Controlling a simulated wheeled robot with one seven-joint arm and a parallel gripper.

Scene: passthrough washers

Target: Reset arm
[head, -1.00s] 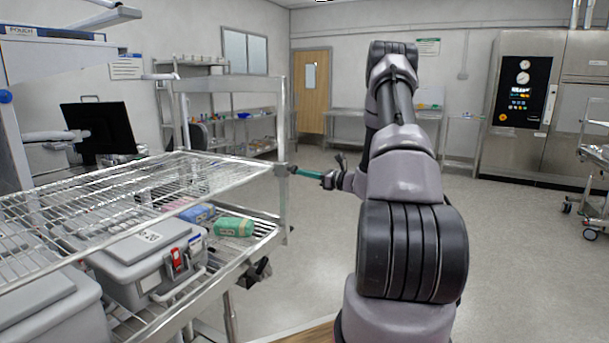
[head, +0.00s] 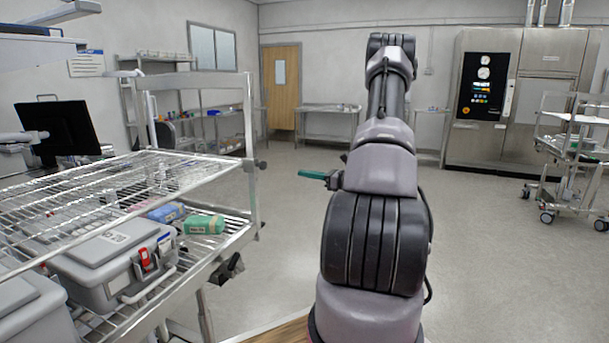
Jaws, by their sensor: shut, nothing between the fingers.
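My arm (head: 372,235) stands upright and folded in the middle of the head view. My gripper (head: 306,174) pokes out to the left from behind the arm, its green fingertips shut with nothing between them. It is over open floor, to the right of the wire cart and apart from it. The arm's upper links hide the wrist and part of the gripper's body.
The wire cart (head: 252,180) at left holds a grey case (head: 95,255), a green pack (head: 204,224) and a blue pack (head: 165,213) on its lower shelf. A trolley (head: 545,170) stands at right before steel washers (head: 540,100). The floor between is clear.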

